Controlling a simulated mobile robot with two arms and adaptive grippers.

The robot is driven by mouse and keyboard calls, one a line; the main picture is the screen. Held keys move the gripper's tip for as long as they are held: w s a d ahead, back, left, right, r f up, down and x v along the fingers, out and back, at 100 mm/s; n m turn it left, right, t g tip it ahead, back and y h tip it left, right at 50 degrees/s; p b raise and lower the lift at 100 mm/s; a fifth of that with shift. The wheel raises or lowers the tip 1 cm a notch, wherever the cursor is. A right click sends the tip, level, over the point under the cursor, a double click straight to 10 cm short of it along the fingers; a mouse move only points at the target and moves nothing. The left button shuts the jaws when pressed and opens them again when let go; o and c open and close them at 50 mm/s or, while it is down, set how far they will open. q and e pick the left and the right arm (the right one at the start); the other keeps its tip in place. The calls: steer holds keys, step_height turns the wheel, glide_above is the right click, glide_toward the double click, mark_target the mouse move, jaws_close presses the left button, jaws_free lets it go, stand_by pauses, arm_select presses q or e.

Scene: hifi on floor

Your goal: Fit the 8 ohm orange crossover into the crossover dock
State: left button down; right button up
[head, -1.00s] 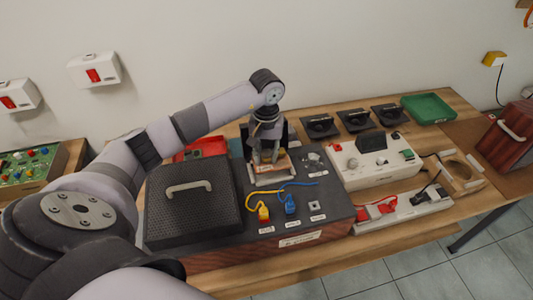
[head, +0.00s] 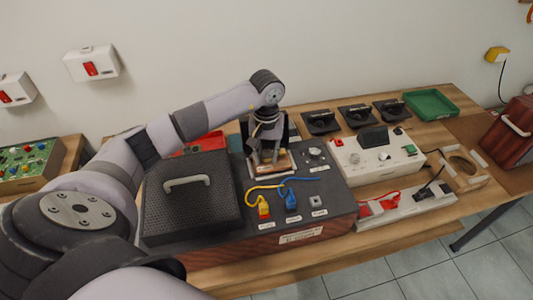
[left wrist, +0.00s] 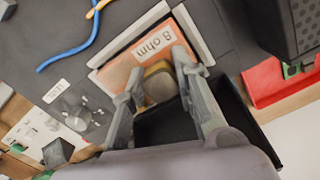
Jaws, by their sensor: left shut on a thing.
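The orange crossover (left wrist: 150,44), marked "8 ohm", lies flat in or just over the white-edged crossover dock (left wrist: 198,38) in the left wrist view. White edges show along its two far sides; whether it is fully down I cannot tell. In the head view the crossover (head: 283,164) shows as a small orange strip under my left gripper (head: 268,158). My left gripper (left wrist: 157,84) points down and is shut on the yellowish-grey block on top of the crossover. The fingers hide its near part. My right gripper is not in view.
A black perforated cover (head: 192,205) with a handle stands left of the dock. Yellow (head: 264,211) and blue (head: 291,202) plugs with cables lie in front. A knob (head: 315,154) is on the right. A white device (head: 380,155) stands further right.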

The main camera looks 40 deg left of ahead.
arm_select(q)
steer(key=shift+f+b, duration=1.3)
steer(key=shift+f, duration=0.25)
steer(key=c, duration=1.2)
jaws_free()
steer(key=shift+r, duration=0.1)
step_height(320, 180, up, 12)
steer(key=shift+f, duration=0.1)
step_height(320, 180, up, 8)
steer(key=p, duration=0.5)
glide_above(267, 161)
steer(key=shift+w+a, duration=0.3)
steer(key=shift+w, duration=0.15)
